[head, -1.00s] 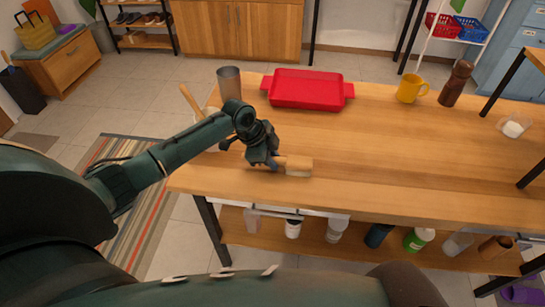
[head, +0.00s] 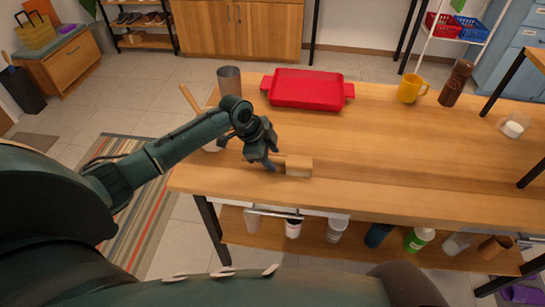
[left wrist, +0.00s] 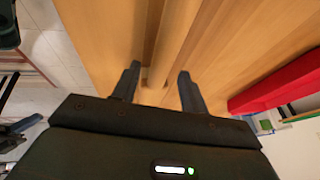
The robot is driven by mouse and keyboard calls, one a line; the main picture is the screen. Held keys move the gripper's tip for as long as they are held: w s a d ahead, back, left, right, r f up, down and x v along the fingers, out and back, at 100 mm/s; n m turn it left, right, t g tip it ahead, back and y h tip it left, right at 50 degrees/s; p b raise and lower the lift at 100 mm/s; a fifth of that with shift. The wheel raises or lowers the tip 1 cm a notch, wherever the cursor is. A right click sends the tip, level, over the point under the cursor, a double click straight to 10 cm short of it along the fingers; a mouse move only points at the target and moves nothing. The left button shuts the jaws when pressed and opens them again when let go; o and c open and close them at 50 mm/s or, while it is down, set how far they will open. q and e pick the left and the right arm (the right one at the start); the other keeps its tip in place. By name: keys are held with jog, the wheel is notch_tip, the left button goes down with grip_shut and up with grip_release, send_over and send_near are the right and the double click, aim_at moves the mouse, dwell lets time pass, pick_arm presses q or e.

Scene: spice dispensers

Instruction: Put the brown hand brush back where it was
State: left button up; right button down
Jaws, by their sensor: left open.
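The brown hand brush (head: 298,167) lies on the wooden table (head: 400,150) near its front edge, with its block end pointing right. My left gripper (head: 268,164) is low over the table at the left, handle end of the brush. In the left wrist view, the fingers of my left gripper (left wrist: 158,75) are apart. A long wooden piece, which looks like the brush handle (left wrist: 172,38), runs between them. I cannot tell whether either finger touches it. My right gripper is not in view.
A red tray (head: 308,88) and a grey cup (head: 230,80) stand toward the back of the table. A yellow mug (head: 411,88) and a brown bottle (head: 456,83) stand at the back right. The middle of the table is clear. Several containers sit on the shelf below.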

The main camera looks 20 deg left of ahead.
pick_arm(q)
jog(key=v, duration=1)
jog(key=shift+n+t+h, duration=0.4)
jog(key=shift+n+t, duration=0.1)
jog(key=shift+n, duration=0.2)
jog(key=s+d+f, duration=0.2)
jog(key=d+f, duration=0.2)
jog(key=f, duration=0.1)
jog(key=shift+s+d+f, duration=0.15)
jog(key=shift+s+d, duration=0.25)
jog(key=s+d+f+n, duration=0.1)
jog(key=s+d+f+n+t, duration=0.1)
jog(key=s+d+f, duration=0.1)
jog(key=s+d+f+n+t, duration=0.1)
jog(key=d+f, duration=0.1)
jog(key=shift+s+d+h, duration=0.25)
jog(key=shift+h, duration=0.15)
jog(key=s+d+f+n+t+y, duration=0.1)
jog(key=s+f+n+t+y, duration=0.1)
jog(key=s+n, duration=0.5)
jog(key=s+f+t, duration=0.1)
jog(key=s+t, duration=0.1)
jog(key=s, duration=0.4)
jog(key=shift+d+f+n+t, duration=0.2)
jog(key=shift+d+n+t, duration=0.1)
jog(key=shift+d+n, duration=0.1)
jog(key=shift+o, duration=0.5)
jog(key=shift+s, duration=0.1)
